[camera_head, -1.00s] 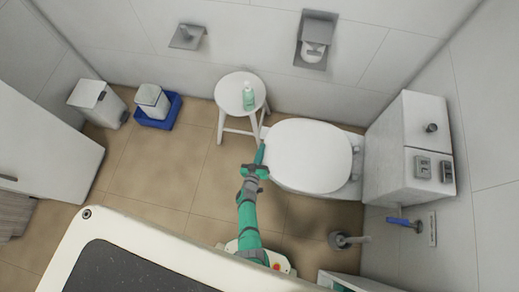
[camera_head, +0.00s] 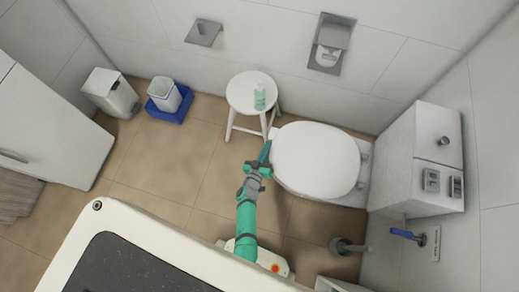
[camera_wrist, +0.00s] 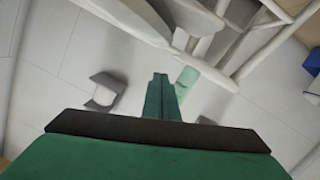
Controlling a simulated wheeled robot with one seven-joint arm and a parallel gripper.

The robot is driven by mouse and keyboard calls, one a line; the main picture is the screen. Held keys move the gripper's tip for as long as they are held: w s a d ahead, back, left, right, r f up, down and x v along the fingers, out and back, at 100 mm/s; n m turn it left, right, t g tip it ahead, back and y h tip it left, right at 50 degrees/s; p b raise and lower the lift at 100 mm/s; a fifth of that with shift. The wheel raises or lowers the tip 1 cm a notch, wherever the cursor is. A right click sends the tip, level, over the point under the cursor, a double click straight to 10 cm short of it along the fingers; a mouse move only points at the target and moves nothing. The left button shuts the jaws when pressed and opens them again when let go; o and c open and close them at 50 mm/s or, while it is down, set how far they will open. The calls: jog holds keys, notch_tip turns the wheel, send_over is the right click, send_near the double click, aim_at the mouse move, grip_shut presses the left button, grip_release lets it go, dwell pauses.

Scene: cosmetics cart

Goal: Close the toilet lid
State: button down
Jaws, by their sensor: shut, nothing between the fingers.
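The toilet lid (camera_head: 316,158) is a white oval. It lies flat over the bowl in the head view, with its hinge side to the right by the cistern cabinet. My gripper (camera_head: 265,150) is just left of the lid's front edge, with its fingers pointing up in the picture. In the wrist view my gripper (camera_wrist: 160,90) shows its green fingers together with nothing between them. Whether the fingers touch the lid edge I cannot tell.
A white stool (camera_head: 244,90) with a green bottle (camera_head: 259,98) stands beyond my gripper. A white cistern cabinet (camera_head: 412,170) is at the right. Bins and a blue tray (camera_head: 170,115) are at the back left. Tiled floor (camera_head: 170,165) is free left of my arm.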

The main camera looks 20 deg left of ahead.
jog(key=s+r, duration=0.2)
jog(key=s, duration=0.7)
jog(key=shift+s+d, duration=0.2)
jog(key=shift+s, duration=0.1)
jog(key=shift+s, duration=0.1)
